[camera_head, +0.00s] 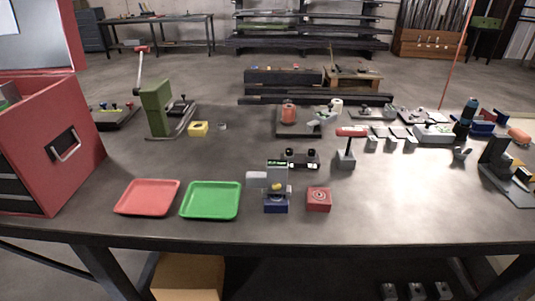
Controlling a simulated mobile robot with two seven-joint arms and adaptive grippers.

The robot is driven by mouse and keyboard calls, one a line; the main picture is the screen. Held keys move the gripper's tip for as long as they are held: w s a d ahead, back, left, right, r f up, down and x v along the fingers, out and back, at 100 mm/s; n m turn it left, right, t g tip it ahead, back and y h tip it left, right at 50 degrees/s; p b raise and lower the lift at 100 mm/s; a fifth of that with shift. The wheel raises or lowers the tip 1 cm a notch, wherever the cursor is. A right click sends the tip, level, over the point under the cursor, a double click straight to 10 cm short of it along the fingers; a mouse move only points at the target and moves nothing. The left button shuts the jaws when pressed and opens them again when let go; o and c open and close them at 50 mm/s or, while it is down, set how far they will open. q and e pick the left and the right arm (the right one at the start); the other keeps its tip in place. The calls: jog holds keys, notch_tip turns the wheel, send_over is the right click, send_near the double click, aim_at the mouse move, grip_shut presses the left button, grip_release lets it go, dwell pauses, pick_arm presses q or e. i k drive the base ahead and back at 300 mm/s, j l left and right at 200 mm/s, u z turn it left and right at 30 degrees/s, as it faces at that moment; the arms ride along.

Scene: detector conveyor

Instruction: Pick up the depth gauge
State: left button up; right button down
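Neither of my grippers is in view.
A red block with a ring mark (318,199) sits just right of the device. Red (147,197) and green (211,201) trays lie to its left. A dark two-knobbed fixture (302,160) stands close behind. A red cabinet (40,150) fills the left. The table's front right is clear.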

aim_at(276, 169)
jog(key=i+l+z, duration=0.2)
jog(key=l, duration=0.2)
jog(key=i+l+z, duration=0.2)
jog(key=i+l+u, duration=0.2)
jog(key=l, duration=0.2)
jog(key=k+j, duration=0.4)
jog(key=j, duration=0.25)
jog(key=i+l+z, duration=0.25)
jog(key=i+l, duration=0.05)
